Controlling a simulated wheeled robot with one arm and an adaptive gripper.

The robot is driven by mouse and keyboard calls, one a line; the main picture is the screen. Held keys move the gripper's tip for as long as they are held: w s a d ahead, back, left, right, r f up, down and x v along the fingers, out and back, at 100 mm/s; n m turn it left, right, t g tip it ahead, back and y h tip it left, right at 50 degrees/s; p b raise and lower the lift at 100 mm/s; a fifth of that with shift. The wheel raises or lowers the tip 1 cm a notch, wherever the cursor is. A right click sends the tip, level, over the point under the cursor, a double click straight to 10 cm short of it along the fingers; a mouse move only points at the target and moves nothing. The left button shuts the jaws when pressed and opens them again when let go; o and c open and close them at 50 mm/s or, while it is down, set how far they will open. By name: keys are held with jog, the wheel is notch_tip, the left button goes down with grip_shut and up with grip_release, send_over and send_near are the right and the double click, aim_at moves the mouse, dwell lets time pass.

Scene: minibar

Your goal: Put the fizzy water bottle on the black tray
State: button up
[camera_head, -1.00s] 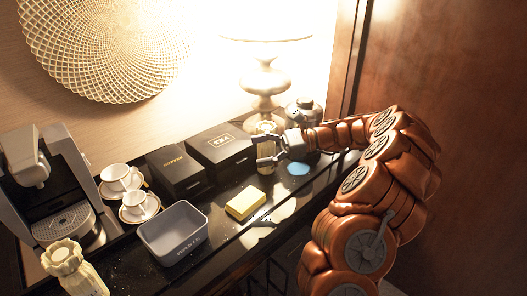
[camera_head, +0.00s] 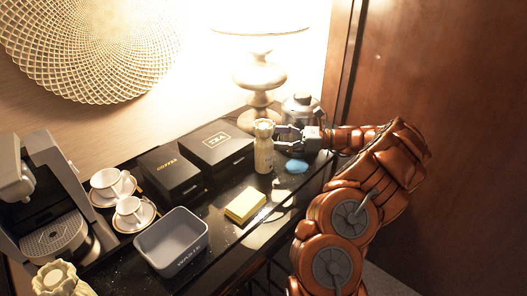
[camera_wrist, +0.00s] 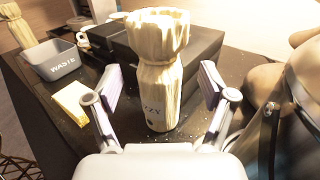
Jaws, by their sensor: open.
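The fizzy water bottle (camera_head: 264,150) is cream with a ribbed, flared top and stands upright on the dark surface, just right of the tea box. In the wrist view the bottle (camera_wrist: 160,85) is in the middle, with partly visible dark lettering low on its side. My gripper (camera_head: 280,138) is open and empty at the right of the bottle. In the wrist view its two fingers (camera_wrist: 158,88) appear on either side of the bottle, with gaps to both. I cannot clearly tell a black tray from the glossy black counter (camera_head: 222,215).
A tea box (camera_head: 222,158) and a coffee box (camera_head: 172,180) stand left of the bottle. A yellow sponge (camera_head: 245,206), grey waste bin (camera_head: 172,243) and cups (camera_head: 130,210) are nearer. A lamp (camera_head: 258,85) and glass jar (camera_head: 300,108) are behind. A similar cream bottle (camera_head: 60,280) is lower left.

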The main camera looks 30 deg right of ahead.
aim_at(268, 135)
jog(key=x, duration=0.1)
jog(key=p+x, duration=0.2)
jog(key=x, duration=0.1)
jog(key=shift+r, duration=0.35)
jog(key=shift+w+a+f, duration=0.15)
jog(key=shift+w+a, duration=0.15)
jog(key=shift+a, duration=0.15)
grip_shut()
